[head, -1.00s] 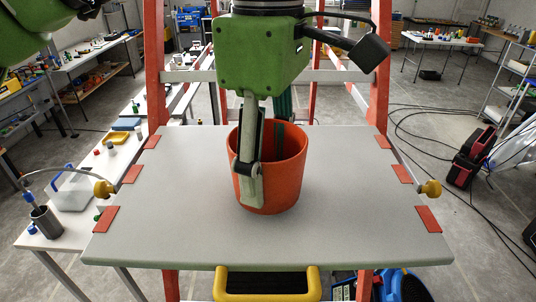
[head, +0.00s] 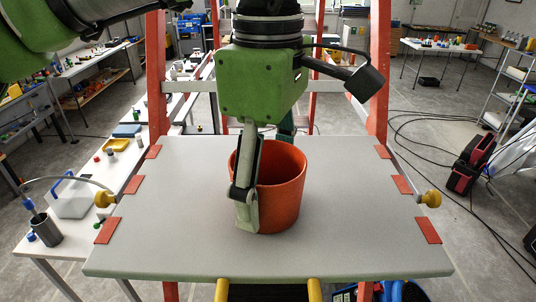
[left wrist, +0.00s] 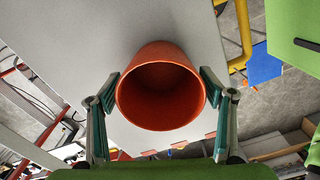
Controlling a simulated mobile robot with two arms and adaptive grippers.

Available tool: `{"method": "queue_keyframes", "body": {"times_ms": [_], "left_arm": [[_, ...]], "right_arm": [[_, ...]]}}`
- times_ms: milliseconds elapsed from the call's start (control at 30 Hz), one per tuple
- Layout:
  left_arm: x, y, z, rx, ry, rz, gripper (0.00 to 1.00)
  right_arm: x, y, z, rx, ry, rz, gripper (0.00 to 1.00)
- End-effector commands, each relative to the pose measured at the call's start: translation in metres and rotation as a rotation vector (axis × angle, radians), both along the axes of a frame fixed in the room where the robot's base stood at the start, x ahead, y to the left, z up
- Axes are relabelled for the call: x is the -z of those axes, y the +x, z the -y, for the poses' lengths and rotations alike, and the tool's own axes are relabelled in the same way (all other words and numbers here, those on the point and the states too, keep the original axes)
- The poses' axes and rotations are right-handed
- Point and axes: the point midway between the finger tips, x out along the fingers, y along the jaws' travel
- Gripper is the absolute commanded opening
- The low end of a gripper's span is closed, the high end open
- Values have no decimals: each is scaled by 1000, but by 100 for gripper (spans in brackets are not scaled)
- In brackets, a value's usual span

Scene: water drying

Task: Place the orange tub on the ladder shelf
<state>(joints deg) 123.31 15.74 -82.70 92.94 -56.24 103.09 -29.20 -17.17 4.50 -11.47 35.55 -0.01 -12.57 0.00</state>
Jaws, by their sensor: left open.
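The orange tub (head: 285,190) stands upright on the grey shelf board (head: 350,235) of the red ladder, near the middle. My left gripper (head: 266,178) reaches down over it from above. One finger shows in front of the tub's left side; the other is mostly hidden behind it. In the left wrist view the tub (left wrist: 160,88) shows its open, empty mouth between the spread fingers of my left gripper (left wrist: 161,112). Narrow gaps seem to lie between fingers and tub wall. My right gripper is not in view.
Red pads (head: 107,230) and yellow knobs (head: 431,199) line the board's sides. The board is bare around the tub. A white table (head: 80,235) with a metal cup (head: 45,229) stands at left. Cables (head: 420,140) lie on the floor at right.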

Motion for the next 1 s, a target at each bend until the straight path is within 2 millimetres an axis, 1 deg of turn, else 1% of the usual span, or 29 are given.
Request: {"method": "queue_keyframes", "body": {"times_ms": [33, 67, 167, 333, 400, 467, 500, 633, 700, 800, 1000], "left_arm": [[-4, 0, 0, -1, -2, 1, 74], [-6, 1, 1, -2, -2, 1, 74], [-19, 1, 1, -3, -4, 4, 74], [-50, 0, 1, -2, -4, 2, 74], [-66, 0, 1, -2, -3, 3, 74], [-76, 0, 1, -2, -3, 2, 74], [-88, 0, 0, -3, 0, 4, 74], [-108, 0, 0, -4, 0, 4, 74], [-115, 0, 0, -2, 0, 2, 74], [-120, 0, 0, -1, 1, 1, 74], [-122, 0, 0, 1, -1, 0, 74]], "right_arm": [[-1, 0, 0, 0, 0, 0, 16], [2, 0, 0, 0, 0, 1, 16], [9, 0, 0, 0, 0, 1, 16], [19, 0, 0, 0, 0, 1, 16], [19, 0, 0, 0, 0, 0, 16], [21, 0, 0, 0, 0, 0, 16], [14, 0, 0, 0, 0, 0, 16], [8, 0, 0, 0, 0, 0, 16], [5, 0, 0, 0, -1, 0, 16], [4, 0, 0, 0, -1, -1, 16], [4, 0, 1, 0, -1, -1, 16]]}}
